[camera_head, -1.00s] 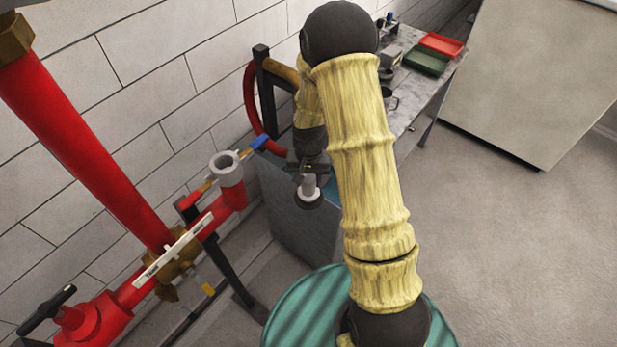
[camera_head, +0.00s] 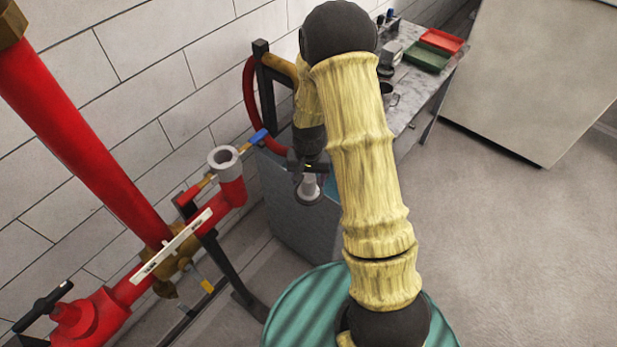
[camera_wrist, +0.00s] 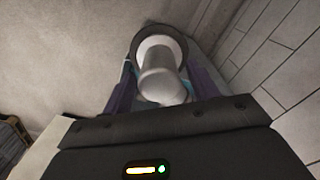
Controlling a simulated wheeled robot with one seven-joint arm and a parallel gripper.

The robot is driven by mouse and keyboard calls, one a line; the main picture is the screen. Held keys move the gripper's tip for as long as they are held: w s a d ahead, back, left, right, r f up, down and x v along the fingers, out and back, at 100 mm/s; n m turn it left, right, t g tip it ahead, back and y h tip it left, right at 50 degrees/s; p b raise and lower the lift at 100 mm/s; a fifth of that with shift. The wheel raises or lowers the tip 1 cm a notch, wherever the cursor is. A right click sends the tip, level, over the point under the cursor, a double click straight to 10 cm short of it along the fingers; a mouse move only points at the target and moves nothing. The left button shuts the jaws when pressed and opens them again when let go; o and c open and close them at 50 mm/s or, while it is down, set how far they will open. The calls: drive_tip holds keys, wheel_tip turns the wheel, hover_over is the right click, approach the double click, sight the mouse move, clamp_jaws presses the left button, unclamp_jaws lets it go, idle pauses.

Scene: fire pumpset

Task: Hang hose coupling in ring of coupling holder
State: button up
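The hose coupling (camera_head: 309,189), a pale grey cylinder with a wider dark rim, is held by my gripper (camera_head: 306,172) in mid-air. In the wrist view the coupling (camera_wrist: 160,78) lies between the two dark fingers of my gripper (camera_wrist: 163,88), which look closed on its sides. Its dark rim faces away from the wrist. A grey ring-shaped end (camera_head: 223,158) tops a red pipe stub, left of my gripper and apart from it. I cannot tell whether this is the coupling holder's ring; no other holder ring shows clearly.
A grey box (camera_head: 291,215) stands below. A teal drum (camera_head: 301,309) is near the front. A bench (camera_head: 419,92) with trays stands at the back right. Open floor lies right.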

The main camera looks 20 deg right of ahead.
idle(0.3)
wheel_tip(320, 180, up, 17)
drive_tip(key=b, duration=0.3)
drive_tip(key=shift+r, duration=0.2)
idle(0.7)
drive_tip(key=s+f+n+t, duration=0.2)
drive_tip(key=s+n, duration=0.1)
drive_tip(key=s, duration=1.1)
drive_tip(key=shift+s+n+t, duration=0.15)
drive_tip(key=shift+n+t, duration=0.15)
drive_tip(key=shift+n, duration=0.1)
drive_tip(key=shift+a, duration=0.1)
idle(0.4)
